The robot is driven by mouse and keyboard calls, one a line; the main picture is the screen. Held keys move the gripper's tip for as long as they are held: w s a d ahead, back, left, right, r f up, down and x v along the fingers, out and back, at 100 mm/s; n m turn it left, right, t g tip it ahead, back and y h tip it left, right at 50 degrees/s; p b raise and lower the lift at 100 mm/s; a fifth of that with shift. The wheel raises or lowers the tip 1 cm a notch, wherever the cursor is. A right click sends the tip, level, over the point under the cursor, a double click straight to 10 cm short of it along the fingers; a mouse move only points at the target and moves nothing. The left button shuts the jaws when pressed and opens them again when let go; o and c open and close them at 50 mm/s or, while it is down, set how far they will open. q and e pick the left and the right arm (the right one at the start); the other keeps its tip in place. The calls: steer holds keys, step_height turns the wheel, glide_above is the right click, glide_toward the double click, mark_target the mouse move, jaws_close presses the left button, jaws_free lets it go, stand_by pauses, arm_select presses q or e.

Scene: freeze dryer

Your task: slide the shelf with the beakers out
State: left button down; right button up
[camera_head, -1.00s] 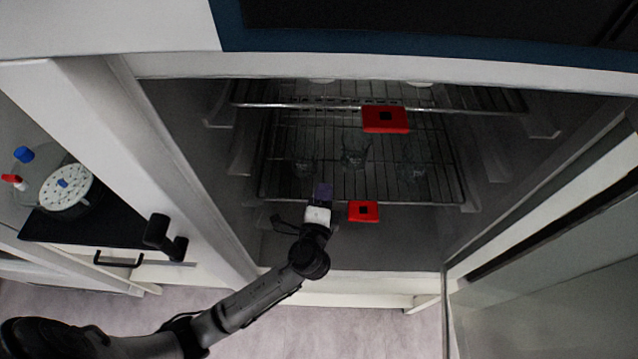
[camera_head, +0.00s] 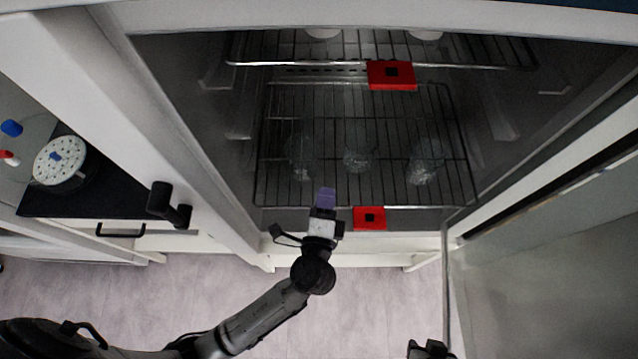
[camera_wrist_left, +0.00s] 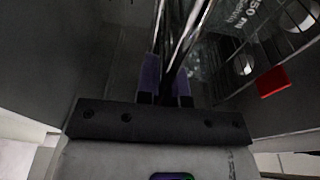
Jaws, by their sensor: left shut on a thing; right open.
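The lower wire shelf (camera_head: 365,207) carries three clear glass beakers: a left one (camera_head: 300,155), a middle one (camera_head: 357,155) and a right one (camera_head: 424,165). A red tag (camera_head: 370,218) sits on its front edge. My left gripper (camera_head: 326,197) is shut on the shelf's front edge, left of the tag. In the left wrist view, its purple fingers (camera_wrist_left: 167,80) are around the shelf wires, and the red tag (camera_wrist_left: 272,81) is to the right. My right gripper (camera_head: 430,348) is open at the bottom edge, outside the cabinet and apart from the shelf; only part of it shows.
An upper wire shelf (camera_head: 300,65) with its own red tag (camera_head: 392,75) is above and behind. The dryer's open glass door (camera_head: 560,280) stands at the right. A black handle (camera_head: 168,205) sticks out at the left. The floor (camera_head: 190,290) in front looks clear.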

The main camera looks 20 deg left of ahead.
arm_select(q)
steer(key=shift+v, duration=0.75)
steer(key=shift+d, duration=0.2)
steer(key=c, duration=1.2)
jaws_free()
steer(key=shift+o, duration=0.2)
steer(key=v, duration=1.4)
steer(key=shift+w, duration=0.1)
